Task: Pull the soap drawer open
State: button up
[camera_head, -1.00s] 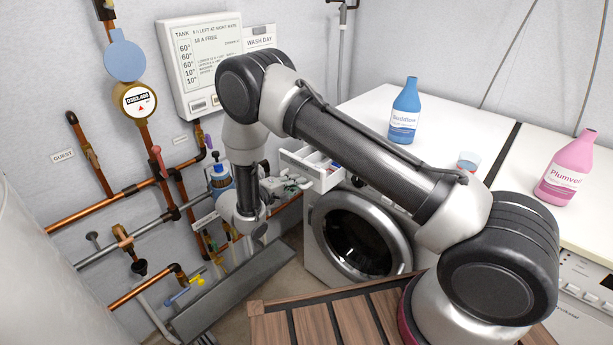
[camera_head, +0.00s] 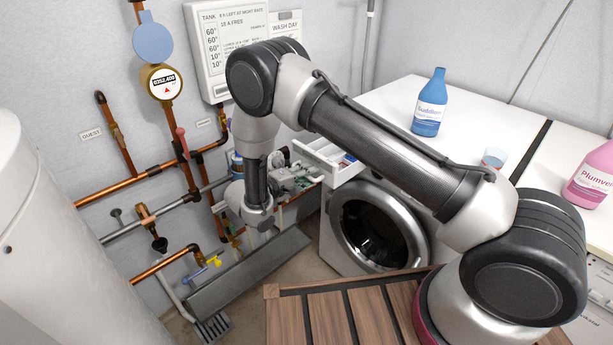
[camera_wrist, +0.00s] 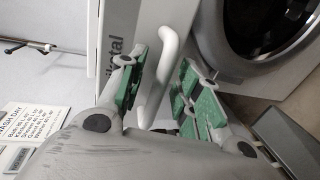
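The soap drawer (camera_head: 346,174) is white and stands partly out of the washing machine's top left corner, its compartments showing. In the wrist view its front panel (camera_wrist: 127,22) carries part of a printed word. A white bow-shaped handle (camera_wrist: 158,82) stands off that panel. My gripper (camera_wrist: 164,66) is open, with green-padded fingers on either side of the handle. Gaps show between the pads and the handle. In the head view my gripper (camera_head: 302,180) is just left of the drawer front, partly hidden by my wrist.
The washing machine's round door (camera_head: 376,228) is below the drawer. A blue bottle (camera_head: 430,105) and a cup (camera_head: 493,159) stand on the white tops; a pink bottle (camera_head: 592,175) is at right. Copper pipes (camera_head: 125,190) and a gas meter (camera_head: 163,84) are at left. A slatted wooden surface (camera_head: 335,312) is in front.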

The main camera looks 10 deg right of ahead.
jog(key=v, duration=1.2)
